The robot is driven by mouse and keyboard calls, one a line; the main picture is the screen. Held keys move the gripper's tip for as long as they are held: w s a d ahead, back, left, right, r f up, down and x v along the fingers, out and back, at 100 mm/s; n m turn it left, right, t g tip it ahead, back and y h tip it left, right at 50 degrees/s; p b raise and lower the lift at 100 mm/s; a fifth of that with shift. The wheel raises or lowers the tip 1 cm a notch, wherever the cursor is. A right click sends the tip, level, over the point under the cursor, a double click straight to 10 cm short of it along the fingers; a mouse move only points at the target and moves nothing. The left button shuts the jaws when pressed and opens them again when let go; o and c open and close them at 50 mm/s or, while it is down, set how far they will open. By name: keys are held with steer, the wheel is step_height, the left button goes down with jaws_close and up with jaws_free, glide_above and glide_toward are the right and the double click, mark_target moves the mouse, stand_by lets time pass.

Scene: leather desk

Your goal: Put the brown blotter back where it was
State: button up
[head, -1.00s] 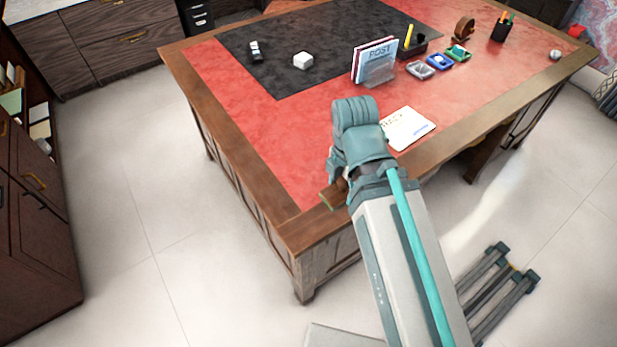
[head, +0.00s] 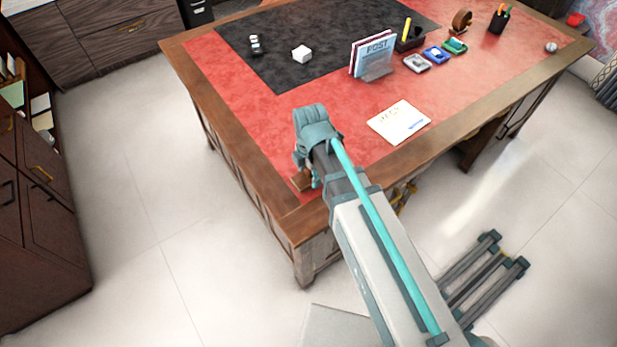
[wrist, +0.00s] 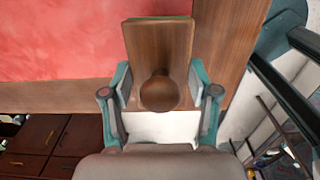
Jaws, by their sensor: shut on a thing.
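The brown blotter (wrist: 158,42) is a wooden block with a round knob and a thin green far edge. In the wrist view my gripper (wrist: 159,92) is shut on it, with one finger on each side near the knob. In the head view a small brown part of the blotter (head: 300,181) shows at the left of my gripper (head: 308,173), over the near left part of the desk. The rest of it is hidden by my gripper. I cannot tell whether it touches the desk top.
The desk has a red leather top (head: 225,85) with a wooden rim and a black mat (head: 340,62). A notepad (head: 399,121) lies right of my gripper. A letter holder (head: 372,56), ink pads, a tape dispenser and pen cup stand farther back. The red area left of my gripper is clear.

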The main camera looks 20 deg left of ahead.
mark_target(309, 180)
steer(key=shift+w+a+f, duration=0.15)
steer(key=shift+a+f, duration=0.1)
steer(key=shift+f, duration=0.2)
steer(key=shift+f+p, duration=0.8)
steer(key=shift+f, duration=0.55)
steer(key=shift+f, duration=0.15)
steer(key=o, duration=1)
step_height(309, 180, up, 12)
steer(key=b, duration=0.3)
